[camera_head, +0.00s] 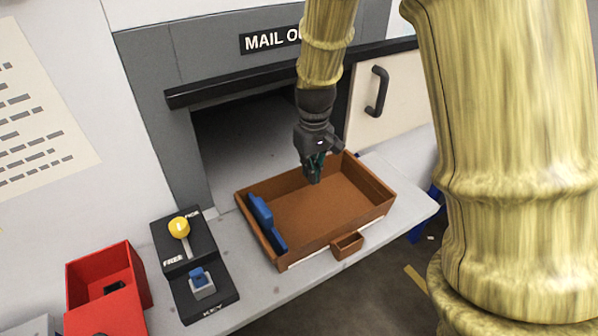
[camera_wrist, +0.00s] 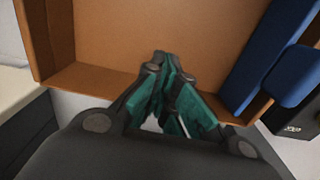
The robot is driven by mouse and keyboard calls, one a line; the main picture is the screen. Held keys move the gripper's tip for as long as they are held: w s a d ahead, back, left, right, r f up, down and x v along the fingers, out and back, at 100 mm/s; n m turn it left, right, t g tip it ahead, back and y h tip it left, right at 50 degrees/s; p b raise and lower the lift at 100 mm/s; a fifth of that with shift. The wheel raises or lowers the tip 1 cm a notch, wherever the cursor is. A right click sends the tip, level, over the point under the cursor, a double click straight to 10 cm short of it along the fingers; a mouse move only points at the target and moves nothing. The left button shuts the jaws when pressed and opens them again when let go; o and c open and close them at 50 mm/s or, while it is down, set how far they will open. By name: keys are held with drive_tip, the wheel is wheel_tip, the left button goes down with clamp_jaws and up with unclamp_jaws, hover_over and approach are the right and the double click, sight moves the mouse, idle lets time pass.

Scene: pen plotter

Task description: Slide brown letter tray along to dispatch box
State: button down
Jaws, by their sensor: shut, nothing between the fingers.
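The brown letter tray (camera_head: 338,203) sits on the grey counter in front of an opening under a "MAIL OU…" sign (camera_head: 272,40). A small brown block (camera_head: 347,246) sticks out from its front wall. My gripper (camera_head: 315,178) points down at the tray's far wall, shut and empty. In the wrist view the shut teal-padded fingers (camera_wrist: 160,68) overlap the tray's edge and floor (camera_wrist: 150,25), with the blue piece (camera_wrist: 262,55) to the right. I cannot tell whether they touch the tray. No box is clearly marked as dispatch box.
A black panel with a yellow-knobbed lever (camera_head: 180,228) and a blue-topped key switch (camera_head: 202,283) stands left of the tray. A red box (camera_head: 105,290) is further left. A cream door with a black handle (camera_head: 377,91) is behind right. The counter (camera_head: 415,205) ends at right.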

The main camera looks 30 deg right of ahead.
drive_tip(key=p, duration=0.1)
hover_over(304, 196)
drive_tip(key=s, duration=0.3)
wheel_tip(304, 196, down, 6)
drive_tip(key=shift+s+f, duration=0.1)
drive_tip(key=shift+s+d+f+p, duration=0.1)
drive_tip(key=shift+s+f+p, duration=0.15)
drive_tip(key=shift+f, duration=0.3)
drive_tip(key=shift+s+f+p, duration=0.1)
drive_tip(key=shift+s+f, duration=0.15)
drive_tip(key=shift+f, duration=0.25)
drive_tip(key=shift+w+f, duration=0.15)
drive_tip(key=w, duration=0.1)
drive_tip(key=w+p, duration=0.1)
drive_tip(key=w, duration=0.1)
drive_tip(key=shift+f, duration=0.25)
drive_tip(key=shift+w, duration=0.25)
drive_tip(key=shift+w+r+p, duration=0.1)
drive_tip(key=shift+w+p, duration=0.05)
drive_tip(key=shift+p, duration=0.15)
